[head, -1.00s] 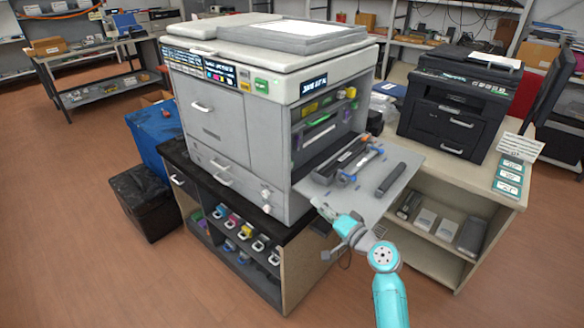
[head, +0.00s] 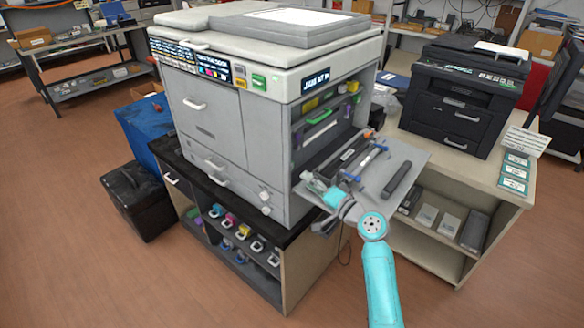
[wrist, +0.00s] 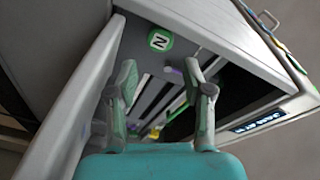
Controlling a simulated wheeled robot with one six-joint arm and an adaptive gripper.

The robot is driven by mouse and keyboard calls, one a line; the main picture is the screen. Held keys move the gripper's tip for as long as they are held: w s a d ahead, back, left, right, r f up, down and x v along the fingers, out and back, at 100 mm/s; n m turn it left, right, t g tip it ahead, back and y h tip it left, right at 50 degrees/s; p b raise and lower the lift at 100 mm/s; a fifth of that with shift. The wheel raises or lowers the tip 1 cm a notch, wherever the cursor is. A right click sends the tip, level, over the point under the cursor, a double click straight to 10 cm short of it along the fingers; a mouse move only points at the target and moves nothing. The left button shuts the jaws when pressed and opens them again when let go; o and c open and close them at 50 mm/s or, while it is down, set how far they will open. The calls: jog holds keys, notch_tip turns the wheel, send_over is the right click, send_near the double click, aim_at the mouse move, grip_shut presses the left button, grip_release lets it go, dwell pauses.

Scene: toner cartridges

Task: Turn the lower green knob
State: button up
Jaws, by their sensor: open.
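The large grey copier (head: 215,115) stands with its right side open. Inside its bay a long green part (head: 322,116) shows in the head view, with a yellow part above it. I cannot tell which green part is the lower knob. My gripper (head: 310,182) is open and empty at the bay's lower front corner. In the wrist view its spread fingers (wrist: 161,80) point into the bay, apart from the green mark.
The lowered side panel (head: 378,180) lies right of my gripper, with dark cartridges (head: 402,180) and a blue-ended part on it. The black printer (head: 460,100) stands farther right on a bench. Shelves under the copier hold coloured cartridges. The floor in front is clear.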

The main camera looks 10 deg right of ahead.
jog(key=x, duration=0.8)
jog(key=shift+w+a, duration=0.15)
jog(key=shift+w, duration=0.05)
jog(key=c, duration=0.9)
jog(key=shift+o, duration=0.2)
